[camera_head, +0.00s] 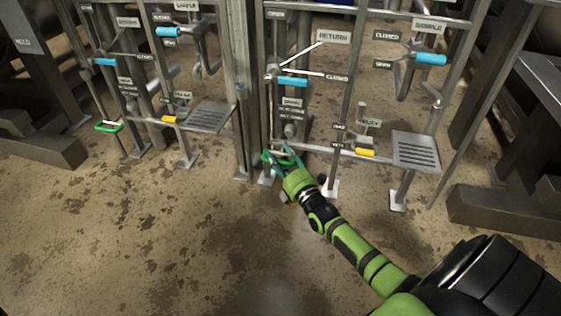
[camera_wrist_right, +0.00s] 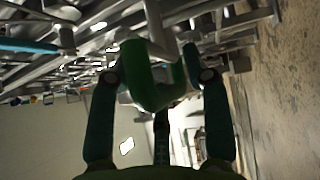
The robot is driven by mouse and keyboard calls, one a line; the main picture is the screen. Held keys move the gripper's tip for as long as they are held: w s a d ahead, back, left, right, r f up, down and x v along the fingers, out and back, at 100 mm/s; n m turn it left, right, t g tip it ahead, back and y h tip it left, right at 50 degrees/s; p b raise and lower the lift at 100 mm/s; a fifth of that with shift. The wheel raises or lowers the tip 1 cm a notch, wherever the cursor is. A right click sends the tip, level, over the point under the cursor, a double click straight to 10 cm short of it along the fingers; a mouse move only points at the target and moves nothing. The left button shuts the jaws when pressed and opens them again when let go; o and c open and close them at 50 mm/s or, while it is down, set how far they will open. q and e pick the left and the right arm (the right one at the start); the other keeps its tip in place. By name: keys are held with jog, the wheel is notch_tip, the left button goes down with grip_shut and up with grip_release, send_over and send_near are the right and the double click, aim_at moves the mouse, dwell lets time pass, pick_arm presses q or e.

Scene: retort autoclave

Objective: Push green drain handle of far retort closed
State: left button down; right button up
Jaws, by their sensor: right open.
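My right gripper (camera_head: 279,155) reaches down to a green drain handle (camera_head: 268,157) low on the right-hand rack. In the right wrist view the fingers of my right gripper (camera_wrist_right: 158,78) are spread, and the green handle (camera_wrist_right: 150,88) lies between them as a thick loop on a grey stem. The fingers look open around it; whether one touches it I cannot tell. In the head view the fingers hide part of this handle. Another green handle (camera_head: 109,127) is low on the left-hand rack, away from the gripper. My left gripper is not in view.
Blue handles (camera_head: 293,82) and (camera_head: 430,59) sit higher on the right-hand rack. A yellow handle (camera_head: 365,153) and a slotted metal plate (camera_head: 416,152) stand right of the gripper. Metal posts rise close by the fingers. The stained floor (camera_head: 150,240) in front is clear.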

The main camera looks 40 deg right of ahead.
grip_shut()
jog(key=shift+w+d, duration=0.1)
jog(key=w+d+b, duration=0.2)
jog(key=w+d, duration=0.2)
jog(key=shift+d, duration=0.4)
grip_release()
